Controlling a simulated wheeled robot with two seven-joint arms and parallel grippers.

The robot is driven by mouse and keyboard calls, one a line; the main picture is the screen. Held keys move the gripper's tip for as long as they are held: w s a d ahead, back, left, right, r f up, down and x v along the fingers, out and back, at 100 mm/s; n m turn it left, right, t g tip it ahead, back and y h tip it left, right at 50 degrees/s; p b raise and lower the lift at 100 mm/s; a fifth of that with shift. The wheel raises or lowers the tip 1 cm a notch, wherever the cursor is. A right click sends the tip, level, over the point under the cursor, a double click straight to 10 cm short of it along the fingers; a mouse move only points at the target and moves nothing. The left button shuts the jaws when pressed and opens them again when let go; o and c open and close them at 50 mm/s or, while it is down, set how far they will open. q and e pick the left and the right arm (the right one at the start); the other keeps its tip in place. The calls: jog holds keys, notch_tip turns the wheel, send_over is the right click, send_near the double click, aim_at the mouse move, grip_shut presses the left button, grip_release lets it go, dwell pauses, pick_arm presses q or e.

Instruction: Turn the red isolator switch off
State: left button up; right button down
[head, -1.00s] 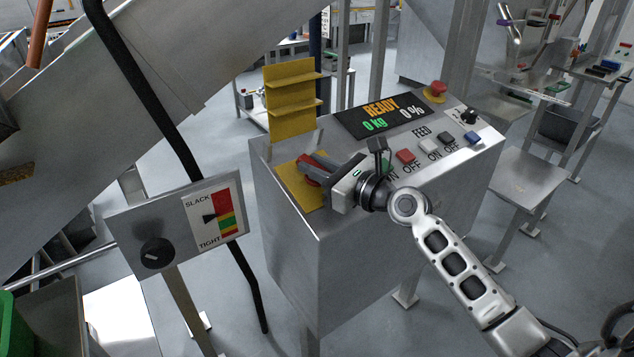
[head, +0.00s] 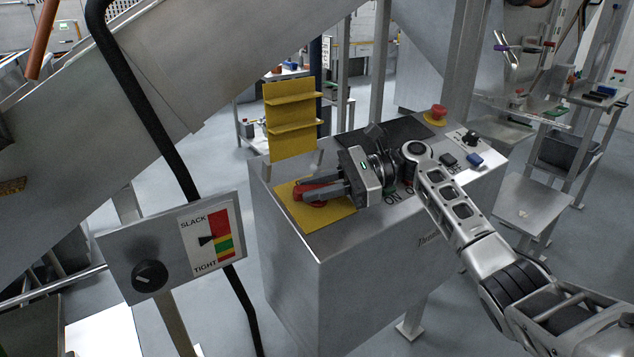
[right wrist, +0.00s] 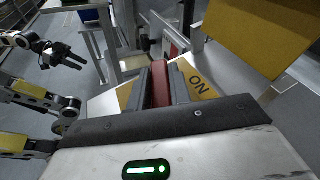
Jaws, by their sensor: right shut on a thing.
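The red isolator switch (head: 308,196) sits on a yellow plate (head: 338,212) on top of the steel control cabinet. My right gripper (head: 322,194) is shut on its handle, with the fingers along both sides. In the right wrist view the red handle (right wrist: 161,84) stands between the two grey fingers, and the word ON shows on the yellow plate (right wrist: 200,84) to its right. Other plate markings are hidden. My left gripper (right wrist: 66,57) shows only in the right wrist view, away from the cabinet, with its fingers apart and empty.
A yellow upright bracket (head: 291,142) stands behind the switch. The display (head: 412,128), partly covered by my arm, looks dark. A red emergency button (head: 438,112), a black knob (head: 470,138) and push buttons share the panel. A slack-tight gauge box (head: 160,250) stands left.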

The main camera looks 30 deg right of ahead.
jog(key=n+g, duration=0.3)
jog(key=g, duration=0.1)
jog(key=shift+f+n+g, duration=0.1)
jog(key=shift+n+g, duration=0.3)
jog(key=shift+g, duration=0.1)
jog(key=shift+s+h, duration=0.1)
jog(key=shift+h, duration=0.2)
jog(key=c, duration=1.3)
grip_release()
